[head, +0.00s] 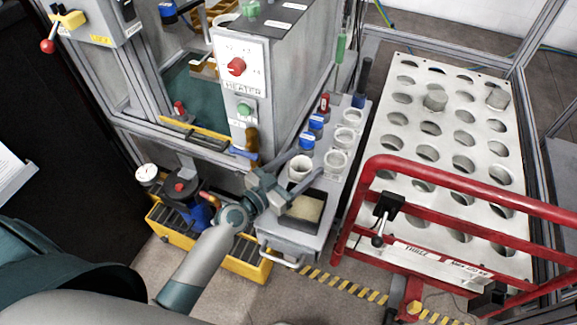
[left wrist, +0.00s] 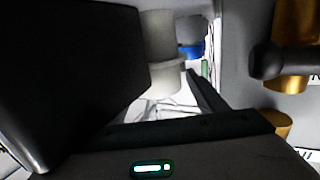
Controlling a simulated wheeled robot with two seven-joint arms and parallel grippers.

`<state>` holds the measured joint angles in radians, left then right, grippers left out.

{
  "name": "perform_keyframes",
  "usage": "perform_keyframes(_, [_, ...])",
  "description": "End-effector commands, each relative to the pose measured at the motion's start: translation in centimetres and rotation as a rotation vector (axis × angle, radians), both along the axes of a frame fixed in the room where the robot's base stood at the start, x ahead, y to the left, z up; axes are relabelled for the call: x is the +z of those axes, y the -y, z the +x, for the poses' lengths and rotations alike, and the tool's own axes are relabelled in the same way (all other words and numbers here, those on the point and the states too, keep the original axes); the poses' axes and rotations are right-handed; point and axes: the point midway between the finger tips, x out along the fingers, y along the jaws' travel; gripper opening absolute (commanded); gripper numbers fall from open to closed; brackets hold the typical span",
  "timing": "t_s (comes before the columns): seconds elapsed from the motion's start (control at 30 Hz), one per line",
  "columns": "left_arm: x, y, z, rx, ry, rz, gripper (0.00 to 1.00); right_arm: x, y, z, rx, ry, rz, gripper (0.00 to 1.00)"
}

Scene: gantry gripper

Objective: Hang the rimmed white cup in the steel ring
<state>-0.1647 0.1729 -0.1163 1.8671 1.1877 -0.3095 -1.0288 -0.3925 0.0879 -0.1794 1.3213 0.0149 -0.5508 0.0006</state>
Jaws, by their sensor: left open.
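The rimmed white cup (head: 300,168) stands upright on the grey shelf beside the heater cabinet. It also shows in the left wrist view (left wrist: 164,75), pale, with a wider band around it. My left gripper (head: 307,163) is open, its fingers spread on either side of the cup; I cannot tell whether either touches it. In the left wrist view a dark finger covers the left side. Several round pale rings or holders line the shelf, the nearest a ring (head: 335,162) just right of the cup; I cannot tell which is the steel ring. My right gripper is out of view.
Blue-capped containers (head: 306,142) and a red one (head: 324,103) stand behind the cup. A sponge-like block in a dark tray (head: 304,208) lies in front. The heater cabinet (head: 290,70) rises at left; a red rail (head: 470,190) and holed white panel (head: 450,130) lie right.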

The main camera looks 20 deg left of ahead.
Motion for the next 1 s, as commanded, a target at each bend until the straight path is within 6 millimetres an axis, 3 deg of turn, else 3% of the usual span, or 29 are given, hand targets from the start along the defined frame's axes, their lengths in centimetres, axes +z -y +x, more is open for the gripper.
perform_keyframes(0.23, [-0.1,-0.1,-0.1,0.002,-0.001,0.0,0.65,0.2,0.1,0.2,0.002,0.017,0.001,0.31])
perform_keyframes(0.7, [0.0,-3.6,-8.0,-0.002,-0.002,0.004,0.65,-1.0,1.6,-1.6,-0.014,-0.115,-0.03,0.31])
perform_keyframes(1.0, [0.3,-5.7,-12.6,-0.001,-0.001,0.004,0.65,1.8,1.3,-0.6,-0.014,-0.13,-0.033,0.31])
